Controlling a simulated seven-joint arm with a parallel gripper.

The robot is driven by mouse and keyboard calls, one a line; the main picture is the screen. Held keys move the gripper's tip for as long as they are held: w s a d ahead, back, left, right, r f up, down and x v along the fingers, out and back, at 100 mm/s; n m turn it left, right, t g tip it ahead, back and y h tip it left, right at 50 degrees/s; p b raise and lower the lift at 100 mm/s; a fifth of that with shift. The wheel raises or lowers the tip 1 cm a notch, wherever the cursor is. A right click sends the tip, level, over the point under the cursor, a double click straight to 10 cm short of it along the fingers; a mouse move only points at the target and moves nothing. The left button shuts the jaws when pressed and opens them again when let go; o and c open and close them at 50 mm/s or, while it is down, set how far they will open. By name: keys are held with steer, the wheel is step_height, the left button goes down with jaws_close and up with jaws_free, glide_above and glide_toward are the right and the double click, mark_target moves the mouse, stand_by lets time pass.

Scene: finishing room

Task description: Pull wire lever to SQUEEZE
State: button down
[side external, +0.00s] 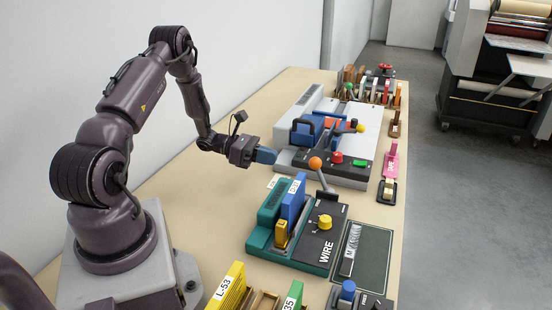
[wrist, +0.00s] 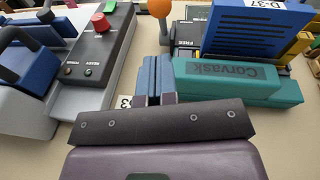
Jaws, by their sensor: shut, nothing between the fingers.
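The wire lever has an orange ball (side external: 316,163) on a thin grey shaft and stands on the black WIRE panel (side external: 318,243) of a teal machine. In the side view the shaft leans up and to the left, toward the grey machine. The ball is cut by the top edge of the wrist view (wrist: 159,7), with the word FREE beside the lever's foot. SQUEEZE cannot be read. My gripper (side external: 270,156) has blue fingers, shut and empty, left of the ball and apart from it. The fingers (wrist: 158,78) also show below the ball in the wrist view.
The teal Corvask block (wrist: 235,77) and blue D-37 block (side external: 293,199) stand close beside my gripper. A yellow knob (side external: 325,222) is on the WIRE panel. A grey machine (side external: 290,125) with a red button (side external: 337,157) lies behind. A dark green mat (side external: 372,251) is at right.

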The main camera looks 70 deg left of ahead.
steer(key=x, duration=0.8)
steer(key=shift+d+r, duration=0.1)
step_height(320, 180, up, 3)
steer(key=g+y, duration=0.5)
steer(key=g, duration=0.1)
glide_above(323, 181)
steer(key=shift+r+m, duration=0.25)
steer(key=shift+m, duration=0.15)
steer(key=shift+w+d, duration=1)
steer(key=w+d+r+v, duration=0.1)
steer(key=v, duration=0.8)
steer(key=shift+s+r, duration=0.25)
steer(key=shift+r, duration=0.2)
